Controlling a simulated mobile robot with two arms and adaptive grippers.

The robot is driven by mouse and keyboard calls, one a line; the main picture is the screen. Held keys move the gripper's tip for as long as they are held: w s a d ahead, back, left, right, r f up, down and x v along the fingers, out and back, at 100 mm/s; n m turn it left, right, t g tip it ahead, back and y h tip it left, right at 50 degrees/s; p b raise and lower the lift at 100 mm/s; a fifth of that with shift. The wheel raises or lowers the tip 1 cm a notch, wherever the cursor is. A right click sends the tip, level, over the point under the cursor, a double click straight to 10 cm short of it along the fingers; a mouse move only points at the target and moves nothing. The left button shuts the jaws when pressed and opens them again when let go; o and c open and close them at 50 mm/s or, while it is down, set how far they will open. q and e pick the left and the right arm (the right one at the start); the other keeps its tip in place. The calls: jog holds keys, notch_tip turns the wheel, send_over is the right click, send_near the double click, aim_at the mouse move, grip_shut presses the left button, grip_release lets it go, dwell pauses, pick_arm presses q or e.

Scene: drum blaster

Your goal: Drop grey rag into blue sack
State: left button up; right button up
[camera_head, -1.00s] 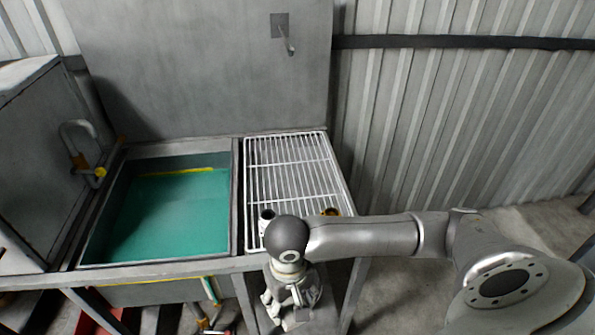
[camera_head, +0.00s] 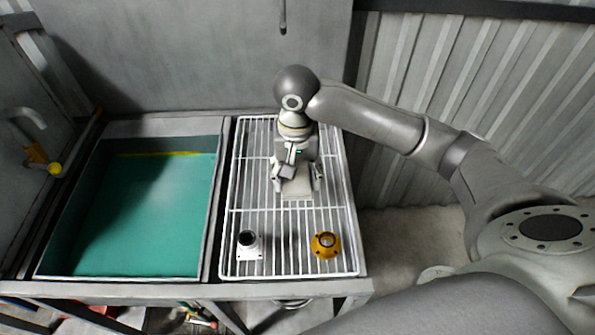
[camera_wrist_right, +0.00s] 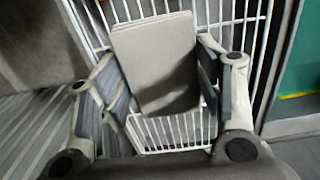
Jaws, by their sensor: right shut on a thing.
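My right gripper (camera_head: 298,187) is over the white wire rack (camera_head: 340,225), pointing down, with its fingers on both sides of a flat, pale grey piece. I take this piece for the grey rag (camera_head: 297,198); it looks like a smooth, folded rectangle. In the right wrist view the rag (camera_wrist_right: 153,55) lies between the two fingers of the gripper, with the rack's bars behind it. I cannot tell whether the rag touches the rack. No blue sack shows in either view. My left gripper is not in view.
A white-and-black fitting (camera_head: 248,246) and an orange flanged part (camera_head: 325,244) stand on the rack's near end. A corrugated wall (camera_head: 450,80) rises behind at right.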

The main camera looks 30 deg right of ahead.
aim_at(298, 164)
jog(key=w, duration=0.1)
jog(key=w+d+f, duration=0.1)
jog(key=w+d, duration=0.1)
jog(key=shift+w+d+f, duration=0.25)
jog(key=shift+w+f, duration=0.15)
jog(key=w+f, duration=0.1)
jog(key=w+d+f, duration=0.1)
jog(key=f, duration=0.1)
jog(key=w+f+p, duration=0.1)
jog(key=shift+d+f, duration=0.25)
jog(key=shift+d, duration=0.1)
jog(key=shift+w+d+f, duration=0.1)
jog(key=shift+w+f, duration=0.2)
jog(key=shift+f, duration=0.15)
jog(key=shift+w+d+f, duration=0.15)
jog(key=shift+w+f, duration=0.05)
jog(key=shift+f, duration=0.1)
notch_tip(298, 164, down, 3)
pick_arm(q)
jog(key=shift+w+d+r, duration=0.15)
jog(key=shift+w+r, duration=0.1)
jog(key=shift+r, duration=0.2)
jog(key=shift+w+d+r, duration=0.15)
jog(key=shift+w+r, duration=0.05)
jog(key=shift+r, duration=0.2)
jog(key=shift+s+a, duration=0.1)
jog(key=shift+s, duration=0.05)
pick_arm(e)
jog(key=shift+f, duration=0.1)
jog(key=o, duration=0.9)
